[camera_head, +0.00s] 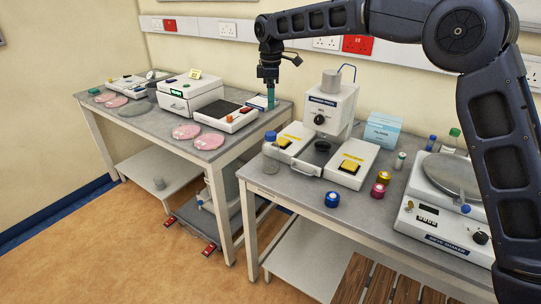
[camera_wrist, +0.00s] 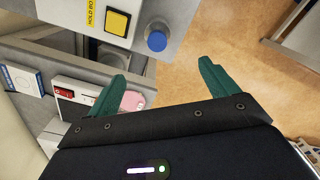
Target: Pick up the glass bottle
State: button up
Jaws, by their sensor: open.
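A clear glass bottle with a blue cap (camera_head: 270,137) stands upright at the left end of the nearer bench, beside a white machine. Its blue cap (camera_wrist: 157,41) also shows in the wrist view, seen from above; the body is mostly hidden under it. My gripper (camera_head: 270,101) points down and appears above the bottle in the head view. In the wrist view my gripper (camera_wrist: 162,71) has its two teal fingers wide apart and nothing between them. The cap lies beyond the fingertips, roughly centred between them and not touching.
The white machine (camera_head: 342,105) with yellow-labelled pads stands right of the bottle. A filter box (camera_head: 382,130), a blue-capped jar (camera_head: 332,199), small coloured jars and a shaker (camera_head: 445,222) are farther right. A gap separates this bench from the far bench (camera_head: 225,150), which holds pink dishes.

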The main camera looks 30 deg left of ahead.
send_near(271, 142)
jog(key=f, duration=0.3)
jog(key=w+f, duration=0.1)
jog(key=f, duration=0.1)
jog(key=shift+w+a, duration=0.1)
jog(key=shift+a, duration=0.25)
jog(key=shift+w+a+f, duration=0.1)
jog(key=shift+a+f, duration=0.05)
jog(key=shift+f, duration=1.45)
jog(key=shift+a+f, duration=0.15)
jog(key=shift+f, duration=1.4)
jog(key=c, duration=1.6)
jog(key=shift+r, duration=0.1)
